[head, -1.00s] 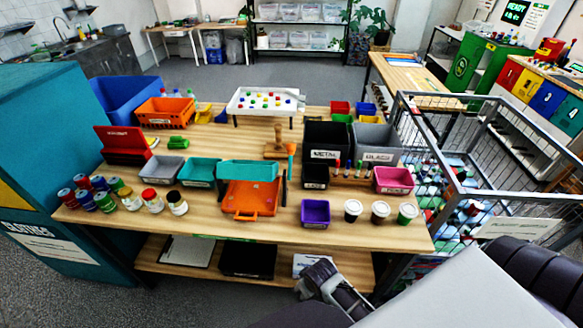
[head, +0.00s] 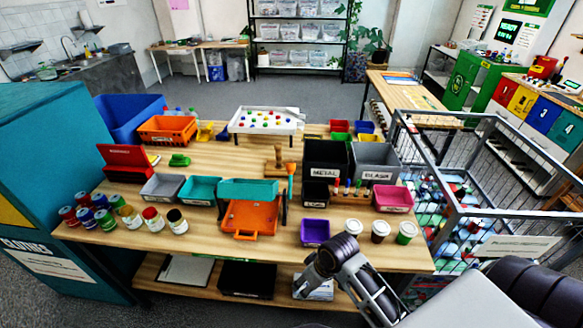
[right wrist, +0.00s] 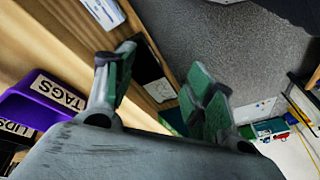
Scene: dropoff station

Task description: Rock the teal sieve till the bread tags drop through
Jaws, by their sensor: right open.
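The teal sieve (head: 249,189) sits over the back part of an orange tray (head: 250,220) near the middle front of the table. Bread tags cannot be made out in it at this size. My right gripper (head: 306,272) is at the table's front edge, right of the sieve and apart from it. In the right wrist view its fingers (right wrist: 160,72) are spread with nothing between them. A purple bin (head: 315,232) is close to this gripper; in the right wrist view the bin (right wrist: 45,103) carries a TAGS label. My left gripper is not in view.
A teal bin (head: 201,190) and a grey bin (head: 162,187) stand left of the sieve. A wire cage (head: 470,212) borders the table's right side. Jars (head: 152,219) line the left front.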

